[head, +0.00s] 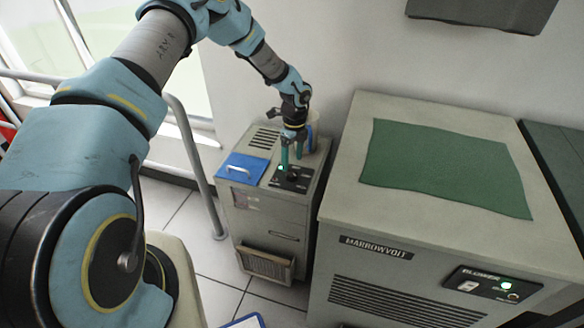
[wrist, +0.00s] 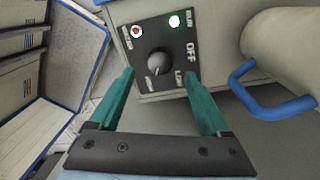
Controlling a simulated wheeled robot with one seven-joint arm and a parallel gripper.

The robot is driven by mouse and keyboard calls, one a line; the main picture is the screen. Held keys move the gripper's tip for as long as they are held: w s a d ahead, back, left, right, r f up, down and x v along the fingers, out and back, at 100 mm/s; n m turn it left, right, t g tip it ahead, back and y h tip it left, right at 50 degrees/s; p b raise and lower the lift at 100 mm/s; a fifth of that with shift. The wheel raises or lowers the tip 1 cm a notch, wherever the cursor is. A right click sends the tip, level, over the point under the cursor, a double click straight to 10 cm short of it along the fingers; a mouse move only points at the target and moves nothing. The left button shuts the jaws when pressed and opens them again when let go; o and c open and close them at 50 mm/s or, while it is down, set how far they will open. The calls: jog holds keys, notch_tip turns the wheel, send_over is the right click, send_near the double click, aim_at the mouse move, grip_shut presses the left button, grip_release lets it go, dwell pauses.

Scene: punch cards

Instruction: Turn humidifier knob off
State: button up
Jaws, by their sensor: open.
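The humidifier (head: 262,232) is the small beige cabinet against the wall in the head view. Its black control panel (head: 275,182) is on top, with a lit green lamp. In the wrist view the panel (wrist: 185,65) shows a dark round knob (wrist: 158,63), a lit green lamp (wrist: 174,21) and a red-ringed lamp (wrist: 137,31). The word OFF stands to the right of the knob. A pale mark on the knob seems to face down, not toward OFF. My gripper (head: 291,166) points down over the panel, its teal fingers (wrist: 160,74) apart on either side of the knob. Contact cannot be told.
A blue lid or clipboard (head: 241,168) lies left of the panel. A beige cylinder with a blue handle (wrist: 262,92) stands close by on the right. The larger Marrowvolt cabinet (head: 420,255) stands to the right. A grey rail (head: 196,165) runs at left.

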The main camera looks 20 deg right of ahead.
aim_at(292, 173)
jog(key=shift+a+f+p, duration=0.15)
jog(key=shift+f+p, duration=0.5)
jog(key=shift+f, duration=1.95)
jog(key=shift+c, duration=0.3)
grip_shut()
